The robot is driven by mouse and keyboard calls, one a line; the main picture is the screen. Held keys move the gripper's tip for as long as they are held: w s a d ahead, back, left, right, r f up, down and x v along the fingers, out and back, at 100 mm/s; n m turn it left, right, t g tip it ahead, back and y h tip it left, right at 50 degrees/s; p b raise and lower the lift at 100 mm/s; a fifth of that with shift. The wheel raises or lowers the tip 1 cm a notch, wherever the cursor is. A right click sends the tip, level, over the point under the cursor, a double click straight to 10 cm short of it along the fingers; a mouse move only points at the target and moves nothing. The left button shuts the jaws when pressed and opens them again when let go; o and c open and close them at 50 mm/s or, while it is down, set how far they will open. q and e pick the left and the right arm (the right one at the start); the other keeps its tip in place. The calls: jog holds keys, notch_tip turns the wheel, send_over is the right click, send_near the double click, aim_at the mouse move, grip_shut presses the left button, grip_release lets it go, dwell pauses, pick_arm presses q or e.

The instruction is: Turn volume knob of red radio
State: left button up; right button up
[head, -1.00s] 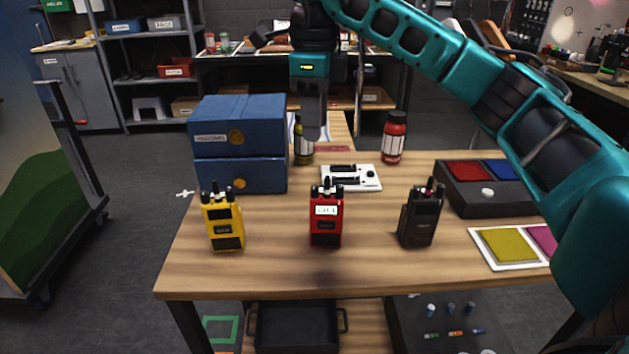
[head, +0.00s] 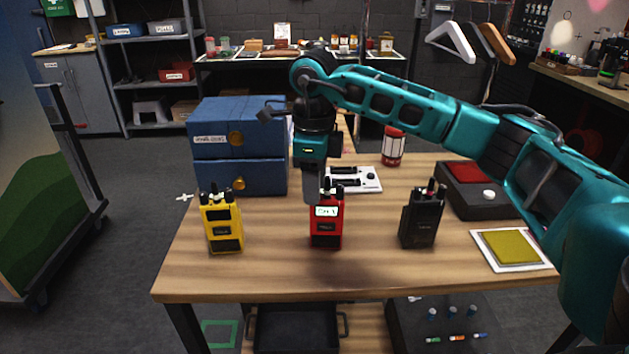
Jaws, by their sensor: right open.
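The red radio (head: 327,228) stands upright on the wooden table, between a yellow radio (head: 222,225) on the left and a black radio (head: 421,218) on the right. Its small screen is lit, and black knobs or an antenna stick up from its top. My right gripper (head: 312,200) points down at the top left of the red radio and covers part of its top. It is open, with nothing seen between its fingers. I cannot tell whether it touches the radio's knobs. My left gripper is not in view.
Blue drawer boxes (head: 238,145) stand at the back left of the table. A white device (head: 368,180) and a red bottle (head: 393,147) are behind the radio. A dark button box (head: 478,190) and a yellow pad (head: 510,246) are at the right. The table front is clear.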

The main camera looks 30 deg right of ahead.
grip_shut()
jog(key=shift+n, duration=0.3)
jog(key=n, duration=0.3)
jog(key=shift+n, duration=0.3)
grip_release()
dwell(0.4)
notch_tip(320, 180, up, 13)
jog(key=p, duration=0.1)
jog(key=shift+s, duration=0.15)
